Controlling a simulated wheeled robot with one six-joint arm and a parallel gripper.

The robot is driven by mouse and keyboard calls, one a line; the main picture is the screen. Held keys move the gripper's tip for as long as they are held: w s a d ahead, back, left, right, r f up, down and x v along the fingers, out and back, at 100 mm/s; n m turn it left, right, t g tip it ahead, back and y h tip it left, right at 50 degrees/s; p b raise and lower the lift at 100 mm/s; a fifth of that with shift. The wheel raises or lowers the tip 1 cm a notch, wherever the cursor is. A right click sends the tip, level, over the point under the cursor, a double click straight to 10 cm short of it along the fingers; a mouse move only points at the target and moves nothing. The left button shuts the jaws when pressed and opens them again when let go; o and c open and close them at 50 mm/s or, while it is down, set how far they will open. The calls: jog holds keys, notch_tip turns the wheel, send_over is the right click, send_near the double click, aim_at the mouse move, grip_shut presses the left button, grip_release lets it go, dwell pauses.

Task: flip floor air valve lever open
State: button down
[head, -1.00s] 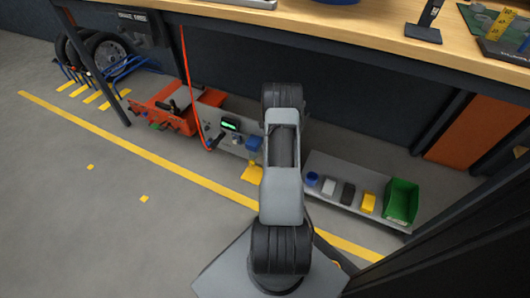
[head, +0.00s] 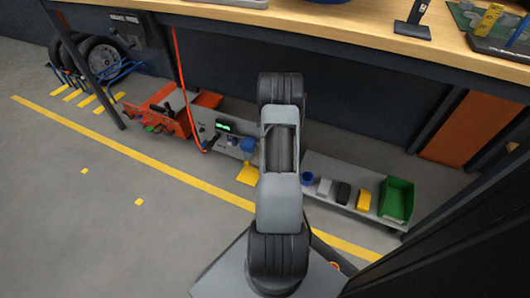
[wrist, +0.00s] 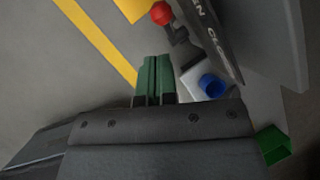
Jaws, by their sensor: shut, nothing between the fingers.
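The valve lever shows in the wrist view as a short dark arm (wrist: 178,36) with a red ball knob (wrist: 161,13) on its end, at top centre. It sits beside a dark strip (wrist: 212,32) lettered "OPEN" and "CLOSE", of which only part is readable. My gripper (wrist: 154,60) has green fingers, pressed together and empty. In the wrist picture they are just below the knob and lever, with a gap visible between. In the head view my arm hides the lever and my gripper.
A white block (wrist: 195,77) and blue cup (wrist: 212,85) lie right of my fingers. A green bin (head: 397,199) stands on the low shelf (head: 312,162). A grey panel with a green display (head: 223,127) and an orange unit (head: 172,110) stand left. The workbench (head: 330,28) overhangs; open floor lies left.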

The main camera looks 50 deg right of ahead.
notch_tip(320, 180, up, 7)
jog(key=a+p, duration=0.2)
jog(key=shift+s+a+r+p, duration=0.2)
jog(key=shift+s+a+p, duration=0.05)
jog(key=shift+a+p, duration=0.15)
dwell(0.3)
jog(key=w+a+r+n+t+y+p, duration=0.15)
jog(key=a+r+n+p, duration=0.45)
jog(key=r, duration=0.6)
jog(key=w+a+r+n+y+p, duration=0.25)
jog(key=a+r+n+p, duration=0.3)
jog(key=a+r, duration=0.4)
jog(key=w+a+r+n+t+y+p, duration=0.1)
jog(key=w+a+r+n+p, duration=0.35)
jog(key=r, duration=0.85)
jog(key=s+a+r+n+g+p, duration=0.1)
jog(key=s+a+r+n+p, duration=0.3)
jog(key=s+r+n+p, duration=0.1)
jog(key=s+a+r+n+g+h+p, duration=0.1)
jog(key=s+a+r+n+p, duration=0.3)
jog(key=r+n, duration=0.5)
jog(key=s+a+r+n+g+h+p, duration=0.1)
jog(key=s+a+r+n+p, duration=0.4)
jog(key=r, duration=0.6)
jog(key=s+n+p, duration=0.2)
jog(key=s+p, duration=0.1)
jog(key=s, duration=0.1)
jog(key=shift+r+g, duration=0.25)
jog(key=shift+g, duration=0.1)
